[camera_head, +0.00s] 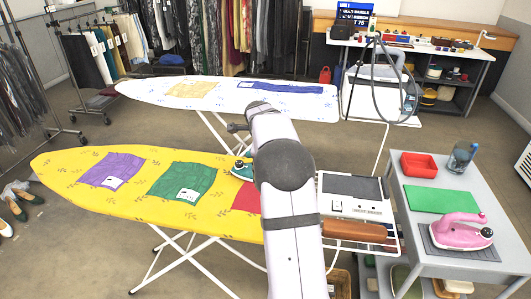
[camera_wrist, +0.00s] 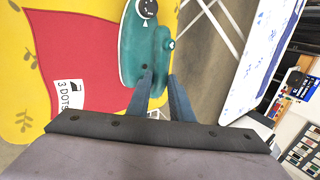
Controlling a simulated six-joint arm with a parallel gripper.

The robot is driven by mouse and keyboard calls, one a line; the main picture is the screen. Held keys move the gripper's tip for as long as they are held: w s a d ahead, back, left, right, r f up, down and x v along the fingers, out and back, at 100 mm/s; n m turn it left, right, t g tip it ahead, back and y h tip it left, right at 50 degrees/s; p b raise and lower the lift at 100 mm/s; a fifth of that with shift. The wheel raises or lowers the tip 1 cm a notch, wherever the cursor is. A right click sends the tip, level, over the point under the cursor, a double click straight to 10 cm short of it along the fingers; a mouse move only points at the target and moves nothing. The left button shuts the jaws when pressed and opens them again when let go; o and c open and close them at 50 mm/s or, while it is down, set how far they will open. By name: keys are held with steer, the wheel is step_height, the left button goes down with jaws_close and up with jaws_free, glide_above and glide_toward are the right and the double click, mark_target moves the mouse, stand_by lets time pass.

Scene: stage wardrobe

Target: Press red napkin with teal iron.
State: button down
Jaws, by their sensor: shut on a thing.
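The red napkin (camera_head: 245,197) lies on the yellow ironing board, partly hidden by my arm in the head view. In the wrist view the red napkin (camera_wrist: 92,62) shows a white "3 DOTS" label. The teal iron (camera_head: 241,170) is at the board's far edge, just behind the napkin; it also shows in the wrist view (camera_wrist: 132,58), overlapping the napkin's edge. My gripper (camera_wrist: 161,77) is shut on the teal iron. My arm hides the gripper in the head view. I cannot tell whether the iron touches the cloth.
The yellow board (camera_head: 75,160) also holds a purple cloth (camera_head: 112,170) and a green cloth (camera_head: 182,181). A second, white board (camera_head: 215,98) stands behind.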

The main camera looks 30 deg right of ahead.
steer(key=shift+s+d, duration=0.9)
steer(key=shift+s, duration=0.05)
steer(key=shift+d, duration=0.1)
steer(key=shift+s+d+b, duration=0.4)
steer(key=shift+s+d, duration=0.55)
steer(key=shift+s, duration=0.05)
steer(key=shift+d, duration=0.1)
steer(key=shift+s+d, duration=0.95)
steer(key=shift+s, duration=0.1)
